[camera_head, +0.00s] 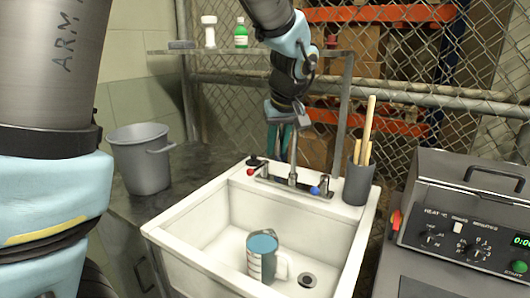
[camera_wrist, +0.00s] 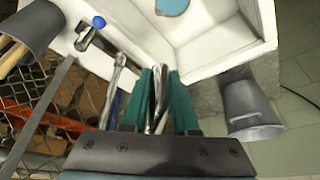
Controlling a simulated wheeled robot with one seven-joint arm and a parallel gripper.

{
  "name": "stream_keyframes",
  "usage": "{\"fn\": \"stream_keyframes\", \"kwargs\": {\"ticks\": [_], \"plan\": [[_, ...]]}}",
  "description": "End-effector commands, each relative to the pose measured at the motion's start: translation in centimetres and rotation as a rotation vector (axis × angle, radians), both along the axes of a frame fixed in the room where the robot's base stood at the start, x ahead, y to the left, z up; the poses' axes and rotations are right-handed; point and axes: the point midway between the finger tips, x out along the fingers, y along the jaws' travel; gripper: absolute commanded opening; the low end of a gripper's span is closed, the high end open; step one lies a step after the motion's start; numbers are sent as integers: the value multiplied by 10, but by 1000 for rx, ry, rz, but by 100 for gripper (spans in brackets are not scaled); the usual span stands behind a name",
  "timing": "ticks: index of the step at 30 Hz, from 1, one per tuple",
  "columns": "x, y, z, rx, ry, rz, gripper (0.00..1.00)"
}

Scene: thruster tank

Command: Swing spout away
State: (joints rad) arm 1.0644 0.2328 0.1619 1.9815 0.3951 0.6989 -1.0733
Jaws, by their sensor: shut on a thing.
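The metal faucet spout (camera_head: 293,165) rises from the tap base at the back of the white sink (camera_head: 159,234). My gripper (camera_head: 279,143) is behind the sink, at the upper part of the spout. In the wrist view, the teal fingers of my gripper (camera_wrist: 160,78) are on either side of the shiny curved spout (camera_wrist: 157,95), shut on it. The spout's outlet is hard to make out. The tap base has a red knob (camera_head: 250,171) on the left and a blue knob (camera_head: 315,190) on the right.
A mug with blue liquid (camera_head: 262,242) stands in the sink beside the drain (camera_head: 307,280). A grey holder with wooden sticks (camera_head: 359,184) stands right of the taps. A grey bucket (camera_head: 140,160) is left. A shelf with bottles (camera_head: 240,36) and a chain-link fence are behind.

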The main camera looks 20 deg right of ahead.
Motion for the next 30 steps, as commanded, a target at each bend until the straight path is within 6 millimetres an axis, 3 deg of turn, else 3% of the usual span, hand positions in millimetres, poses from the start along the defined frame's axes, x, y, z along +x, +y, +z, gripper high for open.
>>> {"fn": "stream_keyframes", "kwargs": {"ticks": [6,16,22,30], "plan": [[-24,-36,-3,-2,-2,177,0],[-43,-83,1,-1,-1,423,0],[-47,-101,1,-1,-1,516,0],[-48,-111,1,-1,0,570,0]]}}
